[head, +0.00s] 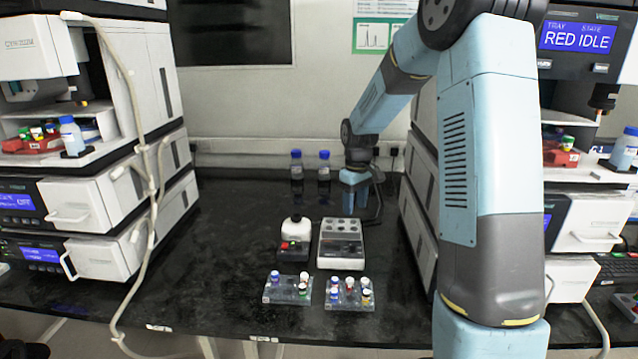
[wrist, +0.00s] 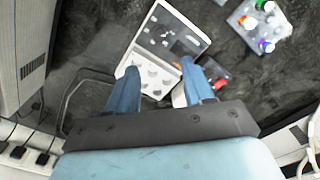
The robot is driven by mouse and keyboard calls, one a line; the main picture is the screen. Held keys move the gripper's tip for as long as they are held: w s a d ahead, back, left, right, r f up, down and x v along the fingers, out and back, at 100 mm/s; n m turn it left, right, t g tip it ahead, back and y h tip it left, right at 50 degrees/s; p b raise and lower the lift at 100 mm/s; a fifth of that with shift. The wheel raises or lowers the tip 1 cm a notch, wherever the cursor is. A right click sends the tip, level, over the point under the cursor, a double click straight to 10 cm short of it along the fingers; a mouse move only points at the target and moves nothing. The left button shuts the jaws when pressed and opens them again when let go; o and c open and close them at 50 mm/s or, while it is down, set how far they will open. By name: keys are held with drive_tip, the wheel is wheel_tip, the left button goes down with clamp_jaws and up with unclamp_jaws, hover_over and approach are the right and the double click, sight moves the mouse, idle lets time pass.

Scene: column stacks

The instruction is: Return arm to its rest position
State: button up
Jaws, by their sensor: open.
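My arm reaches from the right side of the head view over the black bench, bent at the elbow. My gripper (head: 355,200) points down behind the grey-and-white device with round wells. In the wrist view my gripper (wrist: 162,88) shows two blue fingers spread apart with nothing held between them. The device with wells (wrist: 155,72) lies below and beyond the fingers, and one finger covers part of it. I cannot tell the exact height of the fingers above the bench.
A small white-topped device (head: 295,235) stands left of the welled device. Two clear racks (head: 288,289) (head: 349,293) with coloured-cap vials sit in front. Two blue-capped bottles (head: 296,165) (head: 324,164) stand near the back wall. Instrument stacks (head: 100,215) (head: 420,215) flank the bench.

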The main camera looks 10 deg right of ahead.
drive_tip(key=s+a+r+m+t, duration=0.2)
drive_tip(key=s+r+m, duration=0.1)
drive_tip(key=s+r, duration=1.2)
drive_tip(key=s+r+m+t, duration=0.1)
drive_tip(key=s+r, duration=0.1)
drive_tip(key=s, duration=0.7)
drive_tip(key=s+r+m+t, duration=0.2)
drive_tip(key=s, duration=0.8)
drive_tip(key=shift+a+r+t, duration=0.2)
drive_tip(key=shift+a+t, duration=0.1)
